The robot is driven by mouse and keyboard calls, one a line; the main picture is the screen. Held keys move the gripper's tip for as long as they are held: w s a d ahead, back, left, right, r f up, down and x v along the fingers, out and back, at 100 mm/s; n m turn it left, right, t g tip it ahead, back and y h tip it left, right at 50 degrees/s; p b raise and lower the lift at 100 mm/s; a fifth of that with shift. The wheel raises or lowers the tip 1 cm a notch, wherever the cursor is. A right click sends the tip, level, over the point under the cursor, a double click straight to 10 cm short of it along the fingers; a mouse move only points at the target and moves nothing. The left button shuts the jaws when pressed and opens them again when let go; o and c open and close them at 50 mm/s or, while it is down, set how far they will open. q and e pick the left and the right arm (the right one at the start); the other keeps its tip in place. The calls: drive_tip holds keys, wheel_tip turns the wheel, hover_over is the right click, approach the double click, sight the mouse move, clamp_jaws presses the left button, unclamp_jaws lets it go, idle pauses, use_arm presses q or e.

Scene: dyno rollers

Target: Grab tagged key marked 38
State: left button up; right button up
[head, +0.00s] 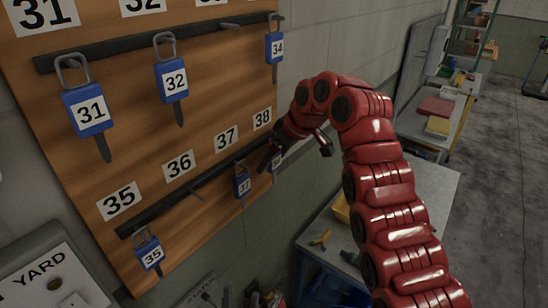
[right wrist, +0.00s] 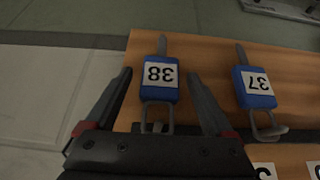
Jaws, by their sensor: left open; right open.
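The key marked 38 has a blue tag with a white label and hangs at the right end of the lower row. In the head view its tag (head: 276,166) is partly hidden by my right gripper (head: 272,157). In the right wrist view the tag of key 38 (right wrist: 160,78) appears upside down. It lies between the two spread fingers of my right gripper (right wrist: 160,80), with a gap on each side. My right gripper is open and holds nothing. I do not see my left gripper in either view.
Key 37 (head: 243,184) hangs just left of key 38; it also shows in the right wrist view (right wrist: 255,86). Keys 35 (head: 149,252), 31 (head: 88,108), 32 (head: 172,80) and 34 (head: 275,47) hang on the wooden board (head: 110,165). A grey workbench (head: 425,185) stands right of the board.

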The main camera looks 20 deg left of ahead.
clamp_jaws()
drive_tip(key=shift+r, duration=0.1)
idle(0.4)
